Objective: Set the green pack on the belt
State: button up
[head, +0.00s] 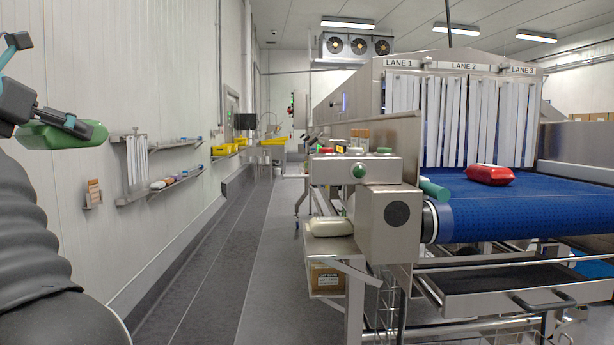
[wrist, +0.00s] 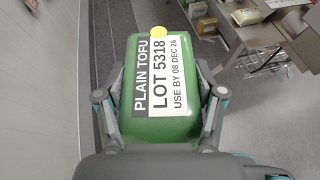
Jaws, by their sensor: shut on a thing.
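The green pack (wrist: 140,120) is held in my gripper (wrist: 160,108), with one finger on each side of it in the wrist view. Its white label reads PLAIN TOFU, LOT 5318, and a yellow round sticker sits at its far edge. In the head view the green pack (head: 62,134) is at the far left, in front of the white wall, with my gripper (head: 68,124) around it. The blue belt (head: 540,205) is at the right, well apart from the pack. It runs under white strip curtains marked LANE 1, LANE 2 and LANE 3.
Wall shelves (head: 165,187) line the left; the aisle floor is clear.

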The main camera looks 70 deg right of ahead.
aim_at(443, 185)
jog(key=u, duration=1.1)
jog(key=k, duration=2.95)
jog(key=z, duration=0.6)
